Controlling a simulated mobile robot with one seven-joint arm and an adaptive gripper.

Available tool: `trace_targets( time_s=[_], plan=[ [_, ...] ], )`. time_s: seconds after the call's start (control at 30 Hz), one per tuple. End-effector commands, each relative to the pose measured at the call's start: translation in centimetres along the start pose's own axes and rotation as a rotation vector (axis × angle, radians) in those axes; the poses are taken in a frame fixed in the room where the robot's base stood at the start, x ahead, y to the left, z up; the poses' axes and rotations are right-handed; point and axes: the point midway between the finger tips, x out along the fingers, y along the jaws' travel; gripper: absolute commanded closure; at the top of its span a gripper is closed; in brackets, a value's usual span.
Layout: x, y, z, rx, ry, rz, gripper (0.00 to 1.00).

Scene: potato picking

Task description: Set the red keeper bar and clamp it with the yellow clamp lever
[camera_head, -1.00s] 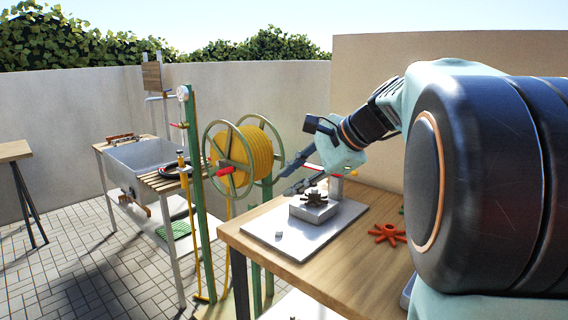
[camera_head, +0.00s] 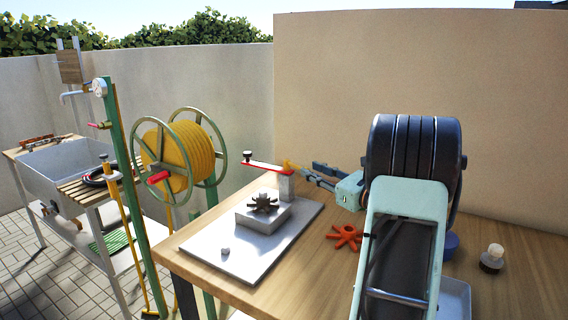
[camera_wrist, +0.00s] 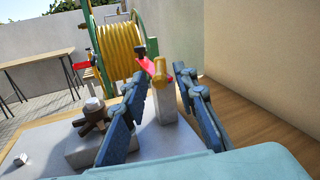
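The red keeper bar (camera_head: 264,168) reaches left from the top of a grey post (camera_head: 286,187), level, with a black knob at its far left end. The yellow clamp lever (camera_head: 291,166) sits at the post top, over the bar's right end. In the wrist view, the bar (camera_wrist: 146,65), lever (camera_wrist: 160,75) and post (camera_wrist: 164,105) appear between my fingers. My gripper (camera_head: 308,171) is open and empty, just right of the post. Its two spread fingers also show in the wrist view (camera_wrist: 160,78). I cannot tell whether the lever presses on the bar.
A metal plate (camera_head: 225,258) carries a grey block (camera_head: 263,219) with a dark star-shaped part on it. An orange star-shaped knob (camera_head: 345,237) and a small dark knob (camera_head: 491,260) lie on the wooden table (camera_head: 500,297). A yellow hose reel (camera_head: 185,152) stands behind left.

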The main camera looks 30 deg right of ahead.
Motion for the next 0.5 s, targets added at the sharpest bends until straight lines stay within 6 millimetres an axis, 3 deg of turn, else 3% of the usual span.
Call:
trace_targets(
  time_s=[0.03, 0.17, 0.5],
  plan=[
    [0.0, 0.0, -1.0, 0.006, 0.006, 0.000, 0.73],
    [1.1, 0.0, -1.2, 0.007, 0.009, 0.002, 0.73],
    [7.4, 0.1, -1.2, 0.006, 0.011, 0.003, 0.73]
  ],
)
